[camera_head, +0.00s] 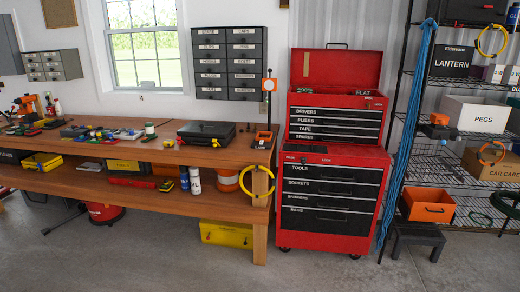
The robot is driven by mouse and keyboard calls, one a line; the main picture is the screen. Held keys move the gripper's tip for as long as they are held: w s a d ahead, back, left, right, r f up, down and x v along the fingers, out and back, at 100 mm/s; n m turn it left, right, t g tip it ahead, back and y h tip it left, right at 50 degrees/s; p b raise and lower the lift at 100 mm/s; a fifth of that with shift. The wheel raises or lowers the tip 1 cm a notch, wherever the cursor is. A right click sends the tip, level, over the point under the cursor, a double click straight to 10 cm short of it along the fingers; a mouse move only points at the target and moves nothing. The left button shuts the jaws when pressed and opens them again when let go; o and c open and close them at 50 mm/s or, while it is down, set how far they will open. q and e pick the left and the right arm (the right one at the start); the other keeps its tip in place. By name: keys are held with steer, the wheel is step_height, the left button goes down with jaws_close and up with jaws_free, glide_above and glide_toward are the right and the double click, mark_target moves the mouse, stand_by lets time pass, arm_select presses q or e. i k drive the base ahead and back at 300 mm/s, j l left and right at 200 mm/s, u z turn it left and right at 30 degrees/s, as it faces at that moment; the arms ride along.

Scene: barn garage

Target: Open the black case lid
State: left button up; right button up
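The black case (205,133) lies on the wooden workbench, towards the bench's right end. Its lid looks shut, and its front side faces me. Small latch or handle details at its front and right side are too small to make out clearly. Neither of my grippers shows in the head view.
The workbench (150,154) runs along the left, with small tools and spools left of the case and a lamp stand (267,110) to its right. A red tool chest (330,200) stands beside the bench. A wire shelf (460,155) is at right. The concrete floor in front is clear.

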mark_target(197, 129)
steer(key=i+j+z, duration=0.1)
steer(key=i, duration=1.55)
